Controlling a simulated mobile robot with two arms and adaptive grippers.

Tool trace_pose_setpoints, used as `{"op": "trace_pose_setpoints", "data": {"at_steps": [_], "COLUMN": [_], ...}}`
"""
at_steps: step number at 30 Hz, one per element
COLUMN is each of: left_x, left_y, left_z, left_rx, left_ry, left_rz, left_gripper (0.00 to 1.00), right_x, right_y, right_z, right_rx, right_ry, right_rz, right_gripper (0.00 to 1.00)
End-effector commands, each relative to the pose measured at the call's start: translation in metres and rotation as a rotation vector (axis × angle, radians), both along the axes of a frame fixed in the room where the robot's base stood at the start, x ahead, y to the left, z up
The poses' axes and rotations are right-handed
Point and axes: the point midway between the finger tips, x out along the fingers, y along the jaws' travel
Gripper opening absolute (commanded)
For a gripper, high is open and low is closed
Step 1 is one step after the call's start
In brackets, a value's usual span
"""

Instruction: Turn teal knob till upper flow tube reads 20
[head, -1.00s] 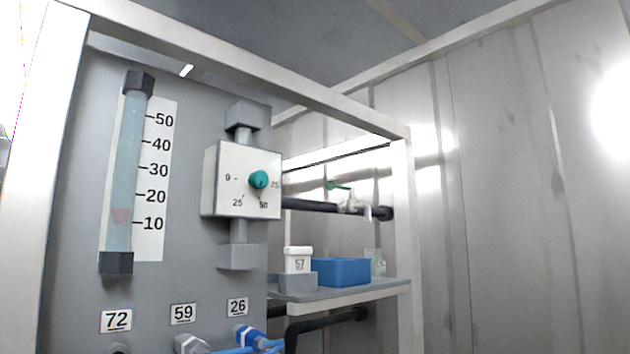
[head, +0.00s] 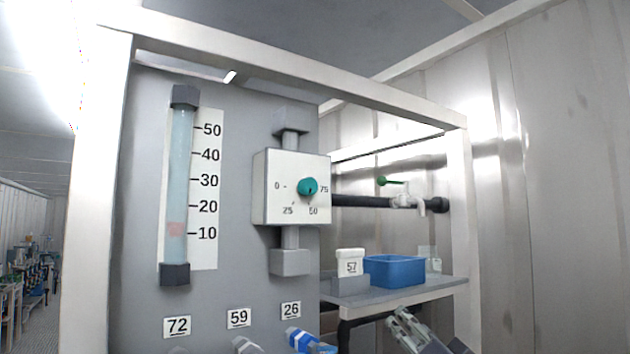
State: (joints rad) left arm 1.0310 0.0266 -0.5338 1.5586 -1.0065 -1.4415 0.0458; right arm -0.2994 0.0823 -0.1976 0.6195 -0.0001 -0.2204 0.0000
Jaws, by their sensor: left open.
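The teal knob (head: 307,187) sits on a white valve box (head: 270,203) marked 0, 25, 50 and 75. Its pointer is too small to read surely. A clear upright flow tube (head: 181,150) with dark end caps stands to its left, beside a white scale (head: 205,245) marked 10 to 50. The pinkish float (head: 176,229) in the tube is just above the 10 mark, well below 20. My left gripper (head: 399,322) shows at the bottom edge, open and empty, below and right of the knob and apart from it. My right gripper is out of view.
A shelf (head: 395,298) right of the panel carries a blue bin (head: 395,271) and a white container labelled 57 (head: 350,262). A black pipe with a green-handled tap (head: 403,200) runs above it. A frame post (head: 461,230) stands at right. Space before the knob looks clear.

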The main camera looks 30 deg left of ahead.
Motion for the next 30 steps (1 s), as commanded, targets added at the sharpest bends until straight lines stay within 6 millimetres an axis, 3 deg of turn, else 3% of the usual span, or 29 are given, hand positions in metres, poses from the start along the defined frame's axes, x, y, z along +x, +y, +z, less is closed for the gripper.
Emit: {"op": "trace_pose_setpoints", "data": {"at_steps": [1,3,6,9,12,17,30], "left_x": [-0.03,-0.074,-0.134,-0.176,-0.198,-0.202,-0.171], "left_y": [0.0,0.002,0.005,0.008,0.01,0.019,0.082], "left_z": [0.057,0.112,0.167,0.196,0.207,0.216,0.246], "left_rx": [-0.015,-0.046,-0.1,-0.147,-0.176,-0.185,-0.182], "left_ry": [-0.108,-0.24,-0.402,-0.511,-0.566,-0.584,-0.579], "left_rz": [0.035,0.085,0.139,0.172,0.188,0.196,0.197], "left_gripper": [0.45,0.45,0.45,0.45,0.45,0.45,0.45], "right_x": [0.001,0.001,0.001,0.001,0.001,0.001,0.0], "right_y": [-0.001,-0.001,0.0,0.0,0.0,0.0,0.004], "right_z": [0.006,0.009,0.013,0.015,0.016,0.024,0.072], "right_rx": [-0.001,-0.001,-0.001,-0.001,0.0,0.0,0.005], "right_ry": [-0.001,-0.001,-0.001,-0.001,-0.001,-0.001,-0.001], "right_rz": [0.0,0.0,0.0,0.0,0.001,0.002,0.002], "right_gripper": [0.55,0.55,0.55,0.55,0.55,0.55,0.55]}}
